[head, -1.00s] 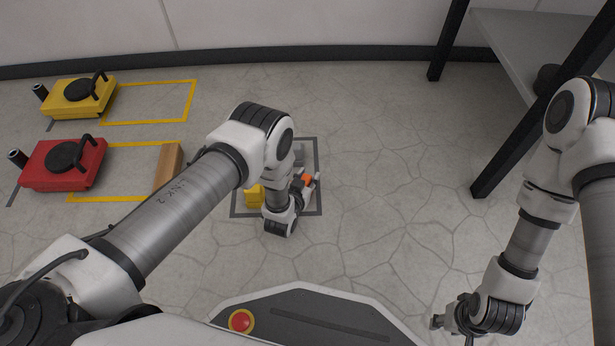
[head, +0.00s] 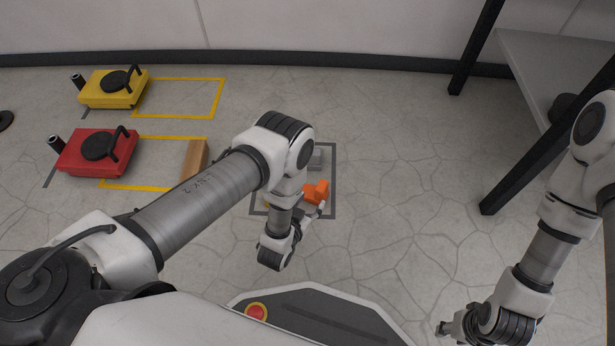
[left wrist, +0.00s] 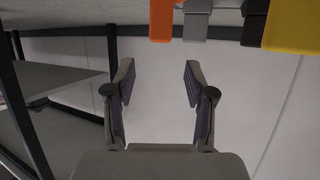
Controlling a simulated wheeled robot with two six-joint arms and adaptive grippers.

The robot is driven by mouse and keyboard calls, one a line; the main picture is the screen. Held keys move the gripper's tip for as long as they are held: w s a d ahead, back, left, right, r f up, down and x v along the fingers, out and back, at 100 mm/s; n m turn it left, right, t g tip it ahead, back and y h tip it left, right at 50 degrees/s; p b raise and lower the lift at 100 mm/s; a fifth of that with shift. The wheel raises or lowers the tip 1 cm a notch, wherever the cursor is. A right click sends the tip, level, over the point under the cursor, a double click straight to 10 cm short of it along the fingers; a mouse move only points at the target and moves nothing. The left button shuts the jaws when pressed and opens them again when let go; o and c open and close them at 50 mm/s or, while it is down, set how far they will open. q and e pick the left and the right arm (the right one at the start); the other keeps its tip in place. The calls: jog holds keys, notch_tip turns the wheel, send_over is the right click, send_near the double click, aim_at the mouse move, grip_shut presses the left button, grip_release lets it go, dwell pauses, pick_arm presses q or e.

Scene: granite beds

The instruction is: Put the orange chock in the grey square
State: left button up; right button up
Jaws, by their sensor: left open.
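The orange chock (head: 317,192) rests on the floor inside the grey square (head: 334,170), on its right side. It also shows at the top of the left wrist view (left wrist: 160,20). My left gripper (head: 318,212) is just on the near side of the chock, apart from it. In the left wrist view its fingers (left wrist: 158,68) are spread with nothing between them. My left arm hides much of the square. My right gripper (head: 444,328) is low at the right, away from the square; its fingers are too small to read.
Red (head: 97,152) and yellow (head: 113,88) devices and a wooden block (head: 194,163) are at left. A shelf (head: 560,70) stands right. Floor between is clear.

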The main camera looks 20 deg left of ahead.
pick_arm(q)
jog(key=s+a+g+y, duration=0.1)
jog(key=s+a+g, duration=0.4)
jog(key=s+a, duration=0.1)
jog(key=s+a+r+g, duration=0.2)
jog(key=s+r+g, duration=0.2)
jog(key=s, duration=0.5)
jog(key=s+a+r+n+g, duration=0.1)
jog(key=s+r+g, duration=0.3)
jog(key=s, duration=0.5)
jog(key=shift+a+n+g, duration=0.3)
jog(key=shift+a, duration=0.15)
